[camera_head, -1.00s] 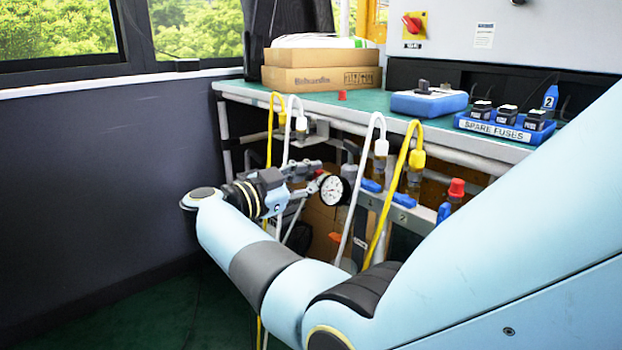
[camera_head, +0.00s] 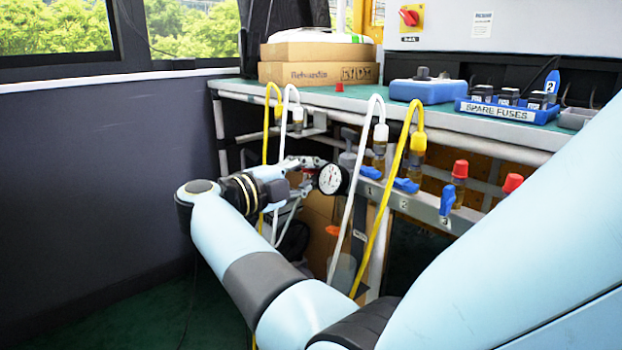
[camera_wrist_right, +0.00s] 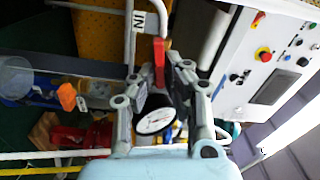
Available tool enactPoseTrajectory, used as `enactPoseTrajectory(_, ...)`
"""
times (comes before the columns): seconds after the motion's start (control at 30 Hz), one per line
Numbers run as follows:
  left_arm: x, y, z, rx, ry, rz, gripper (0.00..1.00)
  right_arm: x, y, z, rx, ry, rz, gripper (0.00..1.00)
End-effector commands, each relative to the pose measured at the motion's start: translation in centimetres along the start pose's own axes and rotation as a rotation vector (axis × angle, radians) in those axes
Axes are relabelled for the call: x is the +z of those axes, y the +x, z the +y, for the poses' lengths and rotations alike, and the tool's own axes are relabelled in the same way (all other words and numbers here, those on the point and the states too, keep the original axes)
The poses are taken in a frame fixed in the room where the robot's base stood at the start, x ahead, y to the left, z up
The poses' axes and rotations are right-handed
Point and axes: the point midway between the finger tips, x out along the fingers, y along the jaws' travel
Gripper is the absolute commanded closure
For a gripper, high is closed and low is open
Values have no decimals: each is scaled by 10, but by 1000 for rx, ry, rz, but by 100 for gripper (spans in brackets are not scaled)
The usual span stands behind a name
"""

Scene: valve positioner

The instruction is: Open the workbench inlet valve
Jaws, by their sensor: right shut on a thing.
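The inlet valve's red handle (camera_wrist_right: 159,52) stands by a white pipe with an IN tag (camera_wrist_right: 138,22) in the right wrist view. My right gripper (camera_wrist_right: 160,80) is shut on this handle, with its fingers on both sides. In the head view my right gripper (camera_head: 304,168) reaches under the workbench edge, and the handle is mostly hidden by its fingers. A round pressure gauge (camera_head: 331,179) with a white face is close beside the fingers. The gauge (camera_wrist_right: 155,120) also shows between the finger links in the wrist view. My left gripper is not in view.
A rail right of the gauge carries several blue outlet handles (camera_head: 406,185) and red caps (camera_head: 460,170). White (camera_head: 352,190) and yellow (camera_head: 385,215) hoses hang nearby. The workbench (camera_head: 345,104) overhangs my gripper. Open floor (camera_head: 130,315) lies left.

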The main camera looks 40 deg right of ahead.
Motion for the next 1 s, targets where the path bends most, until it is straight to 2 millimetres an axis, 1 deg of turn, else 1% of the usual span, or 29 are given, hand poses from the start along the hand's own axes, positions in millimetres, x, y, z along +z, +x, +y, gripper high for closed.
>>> enactPoseTrajectory(0.03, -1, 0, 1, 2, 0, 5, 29, 1, 0, 4, 1, 30, 0, 100)
enactPoseTrajectory(0.2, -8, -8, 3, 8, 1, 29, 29, 1, 0, 5, 2, 127, -1, 100)
enactPoseTrajectory(0.4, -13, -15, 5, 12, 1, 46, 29, 1, 0, 5, 2, 198, -1, 100)
enactPoseTrajectory(0.97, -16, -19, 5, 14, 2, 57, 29, 0, 0, 4, 3, 231, -1, 100)
enactPoseTrajectory(1.0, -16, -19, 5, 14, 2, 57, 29, 0, 0, 4, 3, 230, -1, 88)
